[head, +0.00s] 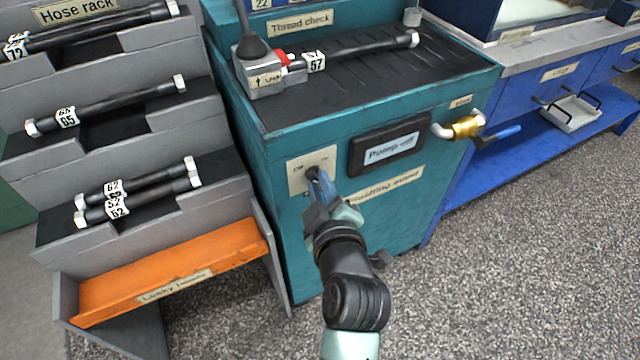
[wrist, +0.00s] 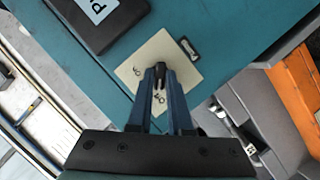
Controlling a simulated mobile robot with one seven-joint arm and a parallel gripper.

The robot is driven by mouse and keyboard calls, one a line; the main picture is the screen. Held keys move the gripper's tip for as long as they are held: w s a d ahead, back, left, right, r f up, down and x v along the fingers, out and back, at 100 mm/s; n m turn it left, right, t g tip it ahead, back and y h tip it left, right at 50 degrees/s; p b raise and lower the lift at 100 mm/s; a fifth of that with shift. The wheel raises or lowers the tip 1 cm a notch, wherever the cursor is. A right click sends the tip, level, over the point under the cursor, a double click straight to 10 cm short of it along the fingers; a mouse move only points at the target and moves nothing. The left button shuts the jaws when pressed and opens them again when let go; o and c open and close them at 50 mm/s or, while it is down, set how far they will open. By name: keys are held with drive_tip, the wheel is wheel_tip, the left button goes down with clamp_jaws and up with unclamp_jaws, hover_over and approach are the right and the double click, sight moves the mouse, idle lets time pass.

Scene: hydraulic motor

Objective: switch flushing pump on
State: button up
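The switch plate (head: 297,178) is a cream square on the front of the teal flushing stand (head: 275,225). It carries a small dark knob, which shows in the wrist view (wrist: 173,75), with small lettering around it. A dark display (head: 391,148) to its right reads "Pump off". My gripper (head: 314,176) is right at the plate, its blue fingers pointing at the knob. In the wrist view, the fingertips are at the knob with a narrow gap between the fingers. Whether they press on the knob or only straddle it is unclear; the fingers partly hide it.
A brass fitting with a blue-handled part (head: 468,127) juts from the stand's right side. A hose (head: 360,47) lies on the stand's top. The grey hose rack (head: 190,120) with several hoses and an orange tray (head: 170,268) stands close on the left. Open floor lies at the right front.

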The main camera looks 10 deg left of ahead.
clamp_jaws()
drive_tip(key=m+g+y+p, duration=0.1)
drive_tip(key=m+y+p, duration=0.1)
drive_tip(key=m, duration=0.2)
drive_tip(key=m+g+y+p, duration=0.2)
drive_tip(key=m, duration=0.2)
drive_tip(key=d+m+g+y+p, duration=0.1)
drive_tip(key=m+y+p, duration=0.1)
drive_tip(key=m, duration=0.2)
drive_tip(key=shift+w+g+y, duration=0.3)
drive_tip(key=shift+w+g, duration=0.05)
drive_tip(key=shift+g, duration=0.05)
idle(0.5)
drive_tip(key=shift+m, duration=0.3)
drive_tip(key=o, duration=0.5)
unclamp_jaws()
drive_tip(key=shift+o, duration=0.2)
